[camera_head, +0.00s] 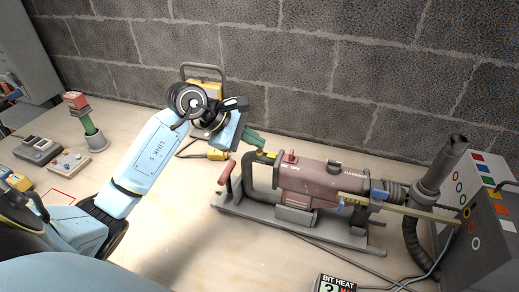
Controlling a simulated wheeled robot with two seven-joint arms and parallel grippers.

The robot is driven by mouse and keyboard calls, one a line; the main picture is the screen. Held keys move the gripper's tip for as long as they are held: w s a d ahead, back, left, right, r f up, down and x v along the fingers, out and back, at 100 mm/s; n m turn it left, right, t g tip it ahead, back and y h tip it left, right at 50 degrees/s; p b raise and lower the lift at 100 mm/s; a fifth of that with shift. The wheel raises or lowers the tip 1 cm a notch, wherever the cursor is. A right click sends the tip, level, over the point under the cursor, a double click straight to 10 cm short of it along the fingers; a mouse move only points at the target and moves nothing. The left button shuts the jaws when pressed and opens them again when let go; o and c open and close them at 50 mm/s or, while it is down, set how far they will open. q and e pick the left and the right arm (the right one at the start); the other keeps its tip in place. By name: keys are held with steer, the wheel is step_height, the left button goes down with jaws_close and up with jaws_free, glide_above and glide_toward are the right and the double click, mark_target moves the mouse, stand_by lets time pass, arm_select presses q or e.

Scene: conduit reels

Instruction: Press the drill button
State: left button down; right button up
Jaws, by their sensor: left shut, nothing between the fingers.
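The drill (318,182) is a red-brown machine lying on a grey sled-like stand (295,231), right of centre. It has a dark looped rear handle (250,178) and a small red knob (290,157) on top. A small yellow patch (266,154) shows at the top of the handle; I cannot tell whether it is the button. My left gripper (257,147) has green fingers, shut and empty. Its tips are just above the handle's top, close to the yellow patch; whether they touch cannot be told. My right gripper is not in view.
A yellow case (205,86) stands behind my left arm. A grey box with coloured rings (488,215) and a hose stand at the right. Small devices (38,150) and a green-and-red tool (82,112) are at the left. A "BIT HEAT" display (335,284) is at the front.

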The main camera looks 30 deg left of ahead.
arm_select(q)
steer(key=shift+r, duration=0.1)
step_height(320, 180, up, 6)
steer(key=p, duration=0.3)
stand_by(0.6)
